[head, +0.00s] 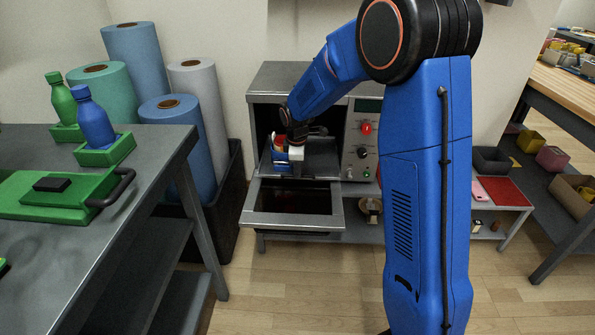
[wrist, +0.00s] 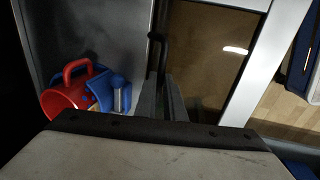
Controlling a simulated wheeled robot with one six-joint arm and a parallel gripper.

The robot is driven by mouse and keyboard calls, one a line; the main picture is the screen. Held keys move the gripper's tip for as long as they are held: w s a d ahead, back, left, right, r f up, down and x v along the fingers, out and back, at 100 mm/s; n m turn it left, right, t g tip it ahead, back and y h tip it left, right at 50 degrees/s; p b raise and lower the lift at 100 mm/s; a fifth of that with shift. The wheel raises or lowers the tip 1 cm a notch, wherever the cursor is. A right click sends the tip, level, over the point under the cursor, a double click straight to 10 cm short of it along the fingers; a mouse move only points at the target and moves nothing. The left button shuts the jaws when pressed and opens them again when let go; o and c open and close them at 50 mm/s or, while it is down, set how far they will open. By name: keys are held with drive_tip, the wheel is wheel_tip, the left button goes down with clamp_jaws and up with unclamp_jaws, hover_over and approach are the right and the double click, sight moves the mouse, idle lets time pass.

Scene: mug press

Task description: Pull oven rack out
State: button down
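The oven rack (head: 318,158) is a grey metal tray at the mouth of the oven (head: 262,93); it fills the left of the wrist view (wrist: 112,28). A dark bar handle (wrist: 156,45) runs along its front edge. My gripper (head: 296,168) is at this front edge, and its two grey fingers (wrist: 162,80) stand close together with the handle's end between them. They look shut on the handle, though the contact is partly hidden. A red mug (wrist: 65,98) and a blue item (wrist: 103,88) rest on the rack, left of the fingers.
The oven door (head: 253,221) is folded down below the rack, with a dark window. Knobs and a red button line the control panel (head: 362,140). A grey table (head: 150,160) with green holders stands at the left. Floor in front of the oven is clear.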

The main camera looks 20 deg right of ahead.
drive_tip(key=s+a, duration=0.1)
drive_tip(key=s, duration=0.2)
drive_tip(key=s+a, duration=0.1)
drive_tip(key=s, duration=0.4)
drive_tip(key=shift+s+a, duration=0.35)
drive_tip(key=shift+a, duration=0.05)
drive_tip(key=c, duration=1.8)
unclamp_jaws()
drive_tip(key=shift+c, duration=0.2)
drive_tip(key=s+a+r, duration=0.1)
drive_tip(key=s+r, duration=0.2)
drive_tip(key=r, duration=1.4)
drive_tip(key=shift+s+r, duration=0.1)
